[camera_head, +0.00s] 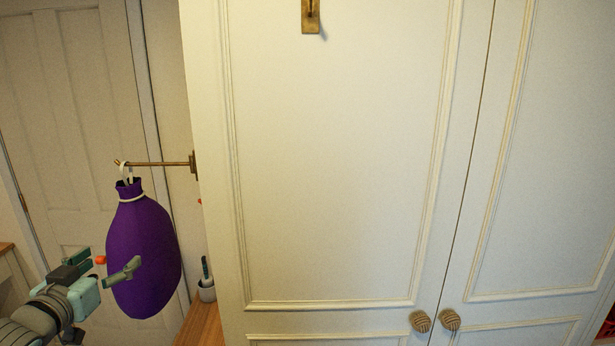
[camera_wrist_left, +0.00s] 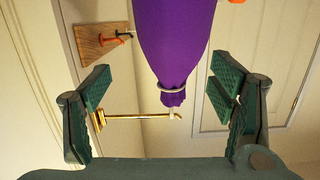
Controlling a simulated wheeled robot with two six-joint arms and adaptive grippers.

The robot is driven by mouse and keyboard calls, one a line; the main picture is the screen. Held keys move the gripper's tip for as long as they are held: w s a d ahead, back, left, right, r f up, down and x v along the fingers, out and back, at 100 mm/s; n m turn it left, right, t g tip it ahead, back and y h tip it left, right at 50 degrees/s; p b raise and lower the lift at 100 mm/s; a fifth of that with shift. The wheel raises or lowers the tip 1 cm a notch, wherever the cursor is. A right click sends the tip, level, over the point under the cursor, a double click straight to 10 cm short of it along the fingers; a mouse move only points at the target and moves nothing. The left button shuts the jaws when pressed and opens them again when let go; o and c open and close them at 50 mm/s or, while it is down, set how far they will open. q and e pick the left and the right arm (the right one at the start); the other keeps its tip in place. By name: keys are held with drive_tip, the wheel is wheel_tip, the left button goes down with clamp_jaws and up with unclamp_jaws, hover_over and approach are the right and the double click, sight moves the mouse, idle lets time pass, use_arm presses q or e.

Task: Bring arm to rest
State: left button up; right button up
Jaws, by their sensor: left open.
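My left gripper (camera_head: 104,268) is at the lower left of the head view. Its fingers are spread apart and hold nothing. A purple bag (camera_head: 143,250) hangs by a pale loop from a brass hook (camera_head: 160,163) on the side of the white cabinet. The gripper is in front of the lower part of the bag in that view. In the left wrist view the gripper (camera_wrist_left: 165,90) has its fingers wide apart, with the purple bag (camera_wrist_left: 180,40) and the brass hook (camera_wrist_left: 140,117) seen beyond the gap, upside down. Contact with the bag cannot be told. My right gripper is not in view.
A white cabinet (camera_head: 340,180) with two round knobs (camera_head: 435,321) fills the middle and right. A brass fixture (camera_head: 311,16) is at its top. A small pot (camera_head: 206,289) stands on a wooden surface (camera_head: 203,325). A pale door (camera_head: 75,120) is behind the bag.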

use_arm(q)
drive_tip(key=s+d+f+g, duration=0.25)
drive_tip(key=s+f, duration=0.25)
drive_tip(key=f, duration=0.3)
drive_tip(key=s+d+f+m+g, duration=0.1)
drive_tip(key=s+d+f+g, duration=0.1)
drive_tip(key=s+d+f, duration=0.45)
drive_tip(key=s+f+g, duration=0.2)
drive_tip(key=s+f, duration=0.1)
drive_tip(key=f, duration=0.7)
drive_tip(key=s+d+f+g, duration=0.3)
drive_tip(key=s+f, duration=0.1)
drive_tip(key=s, duration=0.6)
drive_tip(key=s+d+f+g, duration=0.3)
drive_tip(key=s+f+g, duration=0.15)
drive_tip(key=s, duration=0.55)
wheel_tip(320, 180, down, 23)
drive_tip(key=s+a+b, duration=0.1)
drive_tip(key=a+b, duration=0.1)
drive_tip(key=b, duration=0.1)
drive_tip(key=s+a+f+g+b, duration=0.1)
drive_tip(key=s+f+b, duration=0.1)
drive_tip(key=s+f, duration=1.1)
drive_tip(key=shift+s+f+n, duration=0.4)
drive_tip(key=shift+f, duration=0.15)
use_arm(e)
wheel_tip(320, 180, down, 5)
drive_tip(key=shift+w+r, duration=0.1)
